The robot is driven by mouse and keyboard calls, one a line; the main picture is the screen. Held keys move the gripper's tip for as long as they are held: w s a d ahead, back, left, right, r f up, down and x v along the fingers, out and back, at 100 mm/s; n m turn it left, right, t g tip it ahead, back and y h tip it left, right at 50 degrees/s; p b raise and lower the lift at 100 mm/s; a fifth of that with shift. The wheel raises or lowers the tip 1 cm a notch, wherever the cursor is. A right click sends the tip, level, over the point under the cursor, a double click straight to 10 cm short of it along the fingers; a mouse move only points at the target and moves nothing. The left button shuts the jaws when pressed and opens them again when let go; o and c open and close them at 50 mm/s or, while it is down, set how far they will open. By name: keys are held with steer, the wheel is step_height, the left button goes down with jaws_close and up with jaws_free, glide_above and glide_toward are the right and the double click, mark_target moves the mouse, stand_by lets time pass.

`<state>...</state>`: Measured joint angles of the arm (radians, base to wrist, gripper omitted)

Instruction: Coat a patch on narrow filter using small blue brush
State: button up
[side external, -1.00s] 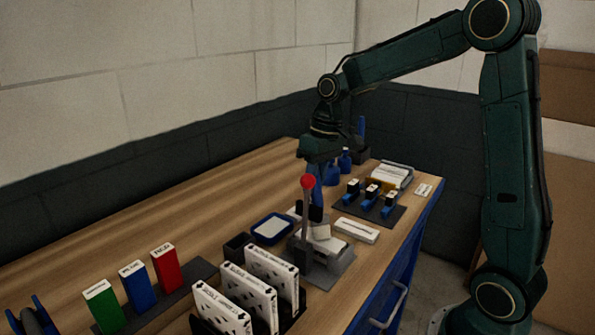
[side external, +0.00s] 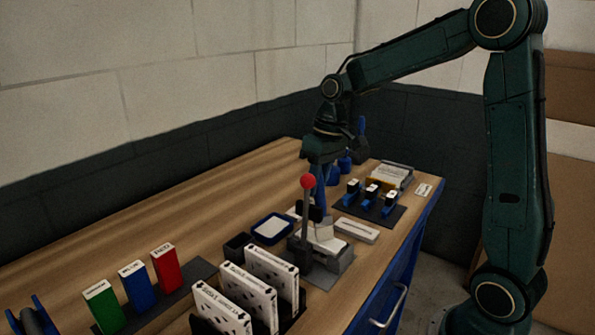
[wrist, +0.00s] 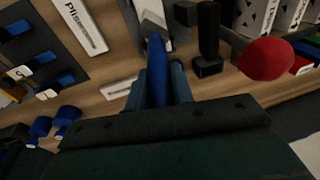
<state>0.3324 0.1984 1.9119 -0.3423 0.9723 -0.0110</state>
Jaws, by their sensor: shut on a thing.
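My gripper (side external: 320,166) is shut on the blue handle of a brush (side external: 320,193). The handle also shows between the fingers in the wrist view (wrist: 157,72), pointing down. It is over a grey clamp fixture (side external: 335,265) with a red-knobbed lever (side external: 307,182). A pale piece (side external: 324,238) lies in the fixture, close below the brush; in the wrist view its pale surface (wrist: 150,18) is at the handle's far end. The bristles are hidden, so I cannot tell whether they touch it. No label on this piece can be read, so I cannot tell whether it is the narrow filter.
A blue-rimmed tray (side external: 256,232) and a dark cup (side external: 236,248) stand left of the fixture. A flat white box (side external: 356,231) lies right of it. White boxes stand in a black rack (side external: 292,317) in front. A dark mat (side external: 345,206) holds blue-handled items behind.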

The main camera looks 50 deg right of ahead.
steer(key=shift+w, duration=3.1)
step_height(320, 180, up, 8)
steer(key=shift+w, duration=0.15)
steer(key=s+r, duration=0.1)
steer(key=s, duration=0.1)
steer(key=s+r, duration=0.1)
steer(key=s, duration=0.1)
steer(key=s+r, duration=0.2)
steer(key=shift+s, duration=0.35)
steer(key=shift+f, duration=0.1)
steer(key=shift+f, duration=2.4)
